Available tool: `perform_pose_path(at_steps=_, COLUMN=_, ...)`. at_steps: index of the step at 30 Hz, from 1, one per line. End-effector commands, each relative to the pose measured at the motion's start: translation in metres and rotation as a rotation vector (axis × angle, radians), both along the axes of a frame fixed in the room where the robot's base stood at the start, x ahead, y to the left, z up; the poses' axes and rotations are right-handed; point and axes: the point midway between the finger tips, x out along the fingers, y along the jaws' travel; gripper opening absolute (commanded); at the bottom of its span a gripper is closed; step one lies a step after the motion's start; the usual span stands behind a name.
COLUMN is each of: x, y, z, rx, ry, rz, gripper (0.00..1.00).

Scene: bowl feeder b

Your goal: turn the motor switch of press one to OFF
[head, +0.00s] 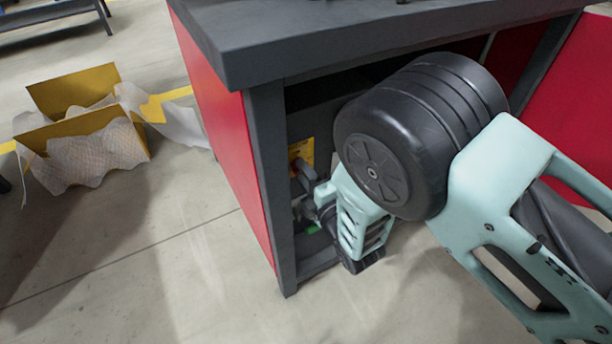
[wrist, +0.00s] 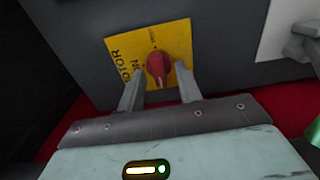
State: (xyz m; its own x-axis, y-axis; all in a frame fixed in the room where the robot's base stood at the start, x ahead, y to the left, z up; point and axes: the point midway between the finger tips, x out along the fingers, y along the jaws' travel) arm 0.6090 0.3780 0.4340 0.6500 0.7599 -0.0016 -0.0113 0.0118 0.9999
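The motor switch is a red knob (wrist: 158,66) on a yellow plate (wrist: 122,46) that carries the words "MOTOR" and "ON" in the wrist view. The plate is fixed to a dark grey panel. My gripper (wrist: 160,82) is open, with one finger on each side of the knob's lower part. I cannot tell if the fingers touch it. In the head view the yellow plate (head: 307,150) shows inside the opening of the red and grey press cabinet, and my gripper (head: 312,190) reaches in there. My arm hides much of that opening.
The cabinet's grey front post (head: 270,170) and grey top (head: 380,35) frame the opening around my arm. A grey fitting (wrist: 305,42) on a white plate is right of the switch. A cardboard box (head: 85,135) with wrapping lies on the floor at left.

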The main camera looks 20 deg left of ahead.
Motion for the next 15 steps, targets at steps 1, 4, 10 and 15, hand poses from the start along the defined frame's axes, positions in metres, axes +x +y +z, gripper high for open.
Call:
perform_pose_path(at_steps=1, x=0.0, y=0.0, z=0.0, rx=0.0, ry=0.0, rz=0.0, gripper=0.35)
perform_pose_path(at_steps=4, x=-0.003, y=-0.003, z=0.001, rx=0.001, ry=0.001, rz=0.001, gripper=0.35)
perform_pose_path(at_steps=10, x=-0.024, y=-0.028, z=0.002, rx=-0.004, ry=0.003, rz=0.0, gripper=0.35)
perform_pose_path(at_steps=15, x=-0.051, y=-0.059, z=0.002, rx=-0.005, ry=0.004, rz=0.001, gripper=0.35)
